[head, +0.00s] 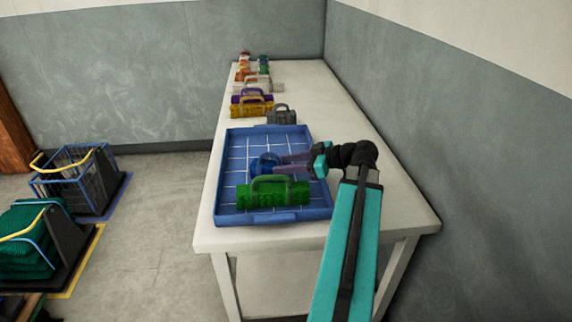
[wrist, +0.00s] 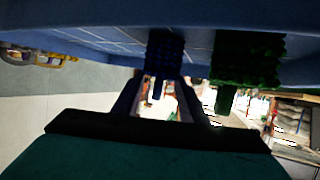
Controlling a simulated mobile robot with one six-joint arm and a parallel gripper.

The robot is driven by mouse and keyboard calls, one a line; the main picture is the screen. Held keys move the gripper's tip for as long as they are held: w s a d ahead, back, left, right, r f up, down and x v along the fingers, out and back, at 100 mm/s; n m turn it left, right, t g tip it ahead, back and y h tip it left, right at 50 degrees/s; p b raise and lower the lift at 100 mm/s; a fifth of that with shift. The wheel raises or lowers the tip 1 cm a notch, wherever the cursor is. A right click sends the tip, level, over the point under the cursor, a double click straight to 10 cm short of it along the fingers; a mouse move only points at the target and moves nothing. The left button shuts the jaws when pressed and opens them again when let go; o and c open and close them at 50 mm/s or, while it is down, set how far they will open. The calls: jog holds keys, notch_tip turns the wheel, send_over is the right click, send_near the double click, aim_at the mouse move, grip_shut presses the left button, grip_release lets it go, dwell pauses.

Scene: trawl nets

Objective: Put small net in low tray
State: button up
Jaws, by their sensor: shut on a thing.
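The low tray (head: 232,150) is blue with a white grid floor and lies on the table. A small blue net (head: 264,164) is at my gripper (head: 284,162), over the tray's middle. My gripper is shut on this net and reaches in from the right. In the wrist view the fingers (wrist: 160,98) close at the dark blue net (wrist: 165,52), under the tray's blue surface (wrist: 110,38), as that picture is turned over. I cannot tell whether the net touches the tray floor. A larger green net roll with a handle (head: 272,194) lies in the tray's near part, close beside the blue net.
Behind the tray stand a dark grey handled item (head: 282,115), a yellow and purple roll (head: 252,104) and several more items towards the wall. Wire baskets (head: 75,180) and stacked green nets (head: 28,240) are on the left. The table (head: 345,125) is bare right of the tray.

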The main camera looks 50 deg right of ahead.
jog(key=shift+f, duration=0.25)
jog(key=o, duration=1.3)
jog(key=v, duration=1.4)
jog(key=shift+w, duration=0.1)
